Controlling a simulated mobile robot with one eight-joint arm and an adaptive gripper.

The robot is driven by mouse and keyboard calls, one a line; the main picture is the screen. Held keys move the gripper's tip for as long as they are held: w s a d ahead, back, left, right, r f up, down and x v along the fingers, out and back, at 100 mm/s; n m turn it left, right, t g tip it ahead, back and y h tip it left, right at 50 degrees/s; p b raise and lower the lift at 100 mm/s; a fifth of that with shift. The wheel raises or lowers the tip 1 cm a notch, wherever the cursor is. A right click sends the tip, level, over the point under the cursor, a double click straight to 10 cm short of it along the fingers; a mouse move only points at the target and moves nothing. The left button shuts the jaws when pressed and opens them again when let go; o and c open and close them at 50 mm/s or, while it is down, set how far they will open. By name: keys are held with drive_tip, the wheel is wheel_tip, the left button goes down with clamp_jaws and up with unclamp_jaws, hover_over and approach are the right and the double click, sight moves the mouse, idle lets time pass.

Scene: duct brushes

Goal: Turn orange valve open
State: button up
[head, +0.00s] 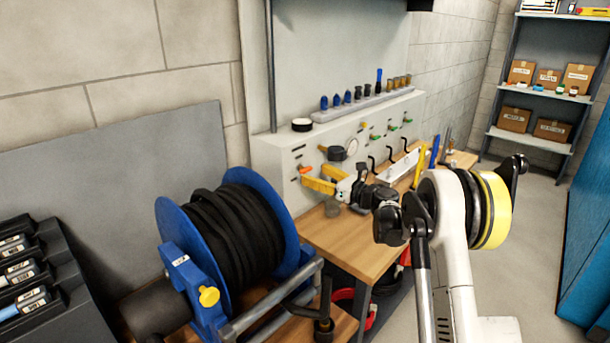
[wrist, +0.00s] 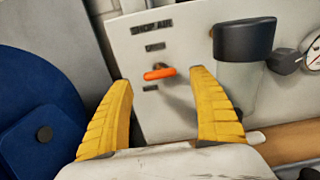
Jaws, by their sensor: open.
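The orange valve (wrist: 160,73) is a small lever on a pale panel (wrist: 150,110), below a label that seems to read "SHOP AIR". Its handle lies roughly level in the wrist view. In the head view the orange valve (head: 306,169) sits near the panel's left end. My gripper (wrist: 163,75) has two yellow ribbed fingers spread apart, one on each side of the valve in the picture. The fingers hold nothing, and I cannot tell how far short of the panel they are. In the head view my gripper (head: 316,178) is just in front of the valve.
A dark-capped filter bowl (wrist: 243,45) is close to the right finger, with a gauge (wrist: 314,52) beyond it. A blue hose reel (head: 235,225) stands left of the wooden bench (head: 345,240). Several green-handled valves (head: 392,128) are farther along the panel. Floor at right is clear.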

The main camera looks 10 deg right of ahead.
sight(308, 171)
drive_tip(key=b+x, duration=0.1)
drive_tip(key=x, duration=0.3)
drive_tip(key=shift+w+a, duration=0.1)
drive_tip(key=c, duration=1.2)
